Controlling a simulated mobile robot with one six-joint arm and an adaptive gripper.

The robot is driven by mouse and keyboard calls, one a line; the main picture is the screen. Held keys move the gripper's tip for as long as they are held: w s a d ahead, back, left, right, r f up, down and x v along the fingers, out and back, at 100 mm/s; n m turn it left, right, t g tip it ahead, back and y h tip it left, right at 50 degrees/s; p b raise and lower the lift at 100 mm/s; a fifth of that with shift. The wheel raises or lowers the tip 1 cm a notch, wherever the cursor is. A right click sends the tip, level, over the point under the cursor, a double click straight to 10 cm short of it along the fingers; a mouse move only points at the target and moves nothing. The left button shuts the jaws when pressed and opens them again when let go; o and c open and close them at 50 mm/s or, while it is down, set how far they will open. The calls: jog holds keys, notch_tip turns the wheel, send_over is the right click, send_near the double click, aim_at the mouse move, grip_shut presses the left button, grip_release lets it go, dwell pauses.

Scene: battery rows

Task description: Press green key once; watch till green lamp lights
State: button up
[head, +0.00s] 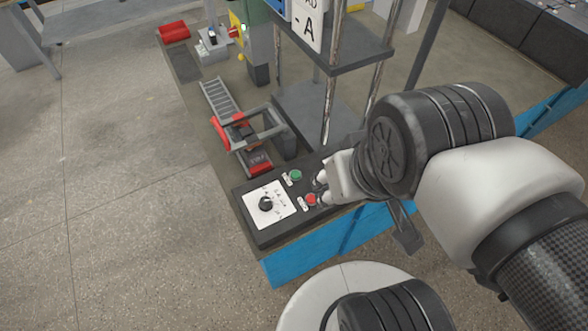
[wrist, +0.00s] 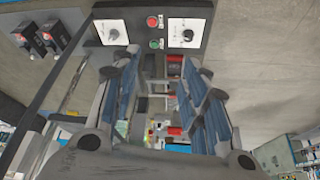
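The green key (head: 296,174) is a round button on the dark control panel (head: 262,238), with a small white label beside it. It also shows in the wrist view (wrist: 155,44), below the red button (wrist: 152,21). My gripper (head: 322,182) is just right of the green and red buttons in the head view, apart from the green key as far as I can tell. In the wrist view its two blue-padded fingers (wrist: 160,66) stand apart with nothing held between them. I cannot make out a lit green lamp for certain.
A white plate with a black knob (head: 266,203) is on the panel, left of the red button (head: 310,199). A shelf (head: 345,52) on metal posts stands behind the panel. A red and grey conveyor piece (head: 240,130) lies beyond it. Open floor is at left.

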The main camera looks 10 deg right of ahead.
grip_shut()
dwell(1.5)
